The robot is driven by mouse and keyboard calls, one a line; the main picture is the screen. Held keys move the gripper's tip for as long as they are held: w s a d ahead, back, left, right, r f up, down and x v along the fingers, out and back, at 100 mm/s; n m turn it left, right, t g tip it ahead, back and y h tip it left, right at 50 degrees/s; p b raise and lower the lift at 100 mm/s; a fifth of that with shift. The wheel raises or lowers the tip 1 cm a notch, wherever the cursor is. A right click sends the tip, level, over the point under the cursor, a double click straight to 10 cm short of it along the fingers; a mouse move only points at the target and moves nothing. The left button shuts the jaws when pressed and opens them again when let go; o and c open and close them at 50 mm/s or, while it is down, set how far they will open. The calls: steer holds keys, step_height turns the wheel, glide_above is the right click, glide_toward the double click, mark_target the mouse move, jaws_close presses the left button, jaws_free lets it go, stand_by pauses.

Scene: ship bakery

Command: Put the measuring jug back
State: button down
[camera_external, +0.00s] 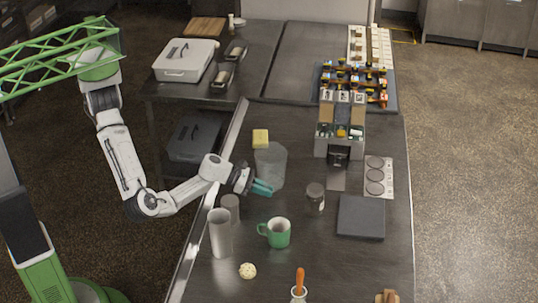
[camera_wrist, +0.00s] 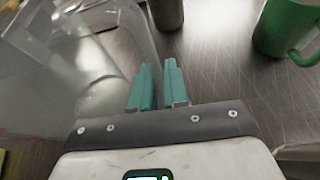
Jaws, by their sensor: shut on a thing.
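The measuring jug (camera_external: 270,162) is a clear, see-through vessel, upright at the left part of the steel counter. My gripper (camera_external: 262,188) is at its lower front side, with teal fingers. In the wrist view the clear jug (camera_wrist: 85,60) fills the upper left, and my gripper (camera_wrist: 158,86) has its fingers a small gap apart at the jug's right edge. It is shut on the jug, though the gripped part is hard to make out. I cannot tell whether the jug's base touches the counter.
A green mug (camera_external: 279,234), a dark-lidded jar (camera_external: 315,196), a tall grey cylinder (camera_external: 219,238) and a smaller one (camera_external: 231,206) stand nearby. A yellow sponge (camera_external: 260,138) lies behind the jug. A dark square slab (camera_external: 361,217) lies right. Counter between jug and jar is clear.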

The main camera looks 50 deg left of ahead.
steer(key=shift+f, duration=0.45)
steer(key=c, duration=1.1)
jaws_free()
steer(key=b+v, duration=0.1)
steer(key=v, duration=1.1)
